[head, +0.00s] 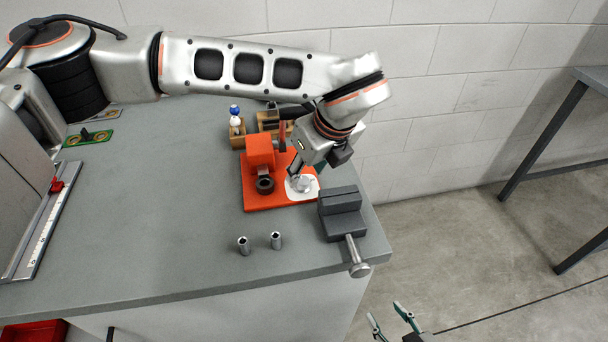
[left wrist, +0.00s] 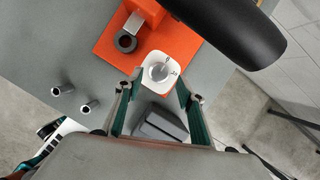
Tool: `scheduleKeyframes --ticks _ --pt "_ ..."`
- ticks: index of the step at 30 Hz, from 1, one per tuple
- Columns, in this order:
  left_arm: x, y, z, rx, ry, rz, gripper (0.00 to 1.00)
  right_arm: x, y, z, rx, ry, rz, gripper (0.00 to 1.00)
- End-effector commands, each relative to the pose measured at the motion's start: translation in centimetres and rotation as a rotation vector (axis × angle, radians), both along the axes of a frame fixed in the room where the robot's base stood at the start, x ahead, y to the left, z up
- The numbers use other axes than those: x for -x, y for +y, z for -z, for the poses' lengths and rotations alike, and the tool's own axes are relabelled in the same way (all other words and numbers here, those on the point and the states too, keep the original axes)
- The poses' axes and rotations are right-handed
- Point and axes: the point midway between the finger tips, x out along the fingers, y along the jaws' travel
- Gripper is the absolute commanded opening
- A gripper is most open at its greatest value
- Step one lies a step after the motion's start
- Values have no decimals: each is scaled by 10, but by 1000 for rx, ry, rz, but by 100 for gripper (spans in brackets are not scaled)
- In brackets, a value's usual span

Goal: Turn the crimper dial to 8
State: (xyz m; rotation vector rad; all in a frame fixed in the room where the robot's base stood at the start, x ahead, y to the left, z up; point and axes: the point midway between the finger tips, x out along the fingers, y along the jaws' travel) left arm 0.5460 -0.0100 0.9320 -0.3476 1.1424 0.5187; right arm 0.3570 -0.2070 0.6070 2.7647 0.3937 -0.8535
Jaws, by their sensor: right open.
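The orange crimper (head: 254,196) stands near the table's right side, with an upright block and a dark ring. Its dial (head: 304,184) is a grey knob on a white plate; it also shows in the left wrist view (left wrist: 160,71). Marks on the plate are too small to read. My left gripper (head: 300,172) is above the dial, partly covering it in the head view. In the left wrist view its fingers (left wrist: 154,88) are apart with nothing between them, and the knob lies just beyond the tips. My right gripper (head: 392,318) is open and empty, off the table at the bottom.
A dark grey vise (head: 342,208) stands right beside the crimper. Two metal sockets (head: 260,243) stand in front of it. Wooden holders (head: 237,136) are behind it. A ruled slide with a red slider (head: 56,186) lies at left. The table's middle is clear.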

Motion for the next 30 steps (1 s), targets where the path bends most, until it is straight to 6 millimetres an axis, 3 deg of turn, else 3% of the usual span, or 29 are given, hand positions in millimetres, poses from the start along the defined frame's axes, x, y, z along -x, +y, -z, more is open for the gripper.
scheduleKeyframes --ticks 6,12,30 --pt "14 -10 -44 -1 -4 1 39 0 0 0 -1 1 0 44" --pt "23 -16 -69 0 -4 1 39 1 1 0 -2 2 0 44" --pt "27 -18 -77 -1 -1 0 39 1 1 0 -1 3 1 44"
